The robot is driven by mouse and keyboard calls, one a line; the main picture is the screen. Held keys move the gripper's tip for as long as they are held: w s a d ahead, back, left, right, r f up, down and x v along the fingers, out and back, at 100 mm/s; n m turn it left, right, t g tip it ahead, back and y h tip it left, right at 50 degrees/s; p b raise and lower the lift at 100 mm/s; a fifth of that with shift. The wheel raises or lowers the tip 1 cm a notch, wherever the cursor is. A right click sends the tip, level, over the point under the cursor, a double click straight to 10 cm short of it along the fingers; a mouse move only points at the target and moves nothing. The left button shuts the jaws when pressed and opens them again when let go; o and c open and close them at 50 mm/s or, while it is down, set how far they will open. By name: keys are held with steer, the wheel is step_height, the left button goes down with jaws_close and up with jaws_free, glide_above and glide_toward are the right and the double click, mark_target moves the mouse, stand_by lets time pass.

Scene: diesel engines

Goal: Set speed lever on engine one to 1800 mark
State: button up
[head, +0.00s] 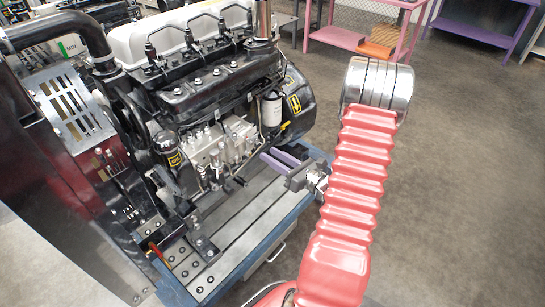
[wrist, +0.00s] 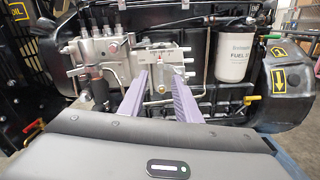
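The diesel engine (head: 205,85) stands on a blue-edged stand at the left of the head view. Its silver injection pump (head: 232,140) is on the near side; it also shows in the wrist view (wrist: 100,48). A small dark lever (head: 238,181) sticks out below the pump in the head view; I cannot tell if it is the speed lever. No 1800 mark can be read. My gripper (head: 267,157) is right of the pump, its purple-grey fingers pointing at it. In the wrist view the fingers (wrist: 154,71) are apart, with nothing between them.
A white fuel filter (head: 271,109) and a black housing with a yellow arrow label (head: 295,104) are close above my gripper. The stand top (head: 250,215) is bare in front of the engine. The floor at the right is clear.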

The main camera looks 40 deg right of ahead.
steer(key=shift+c, duration=0.5)
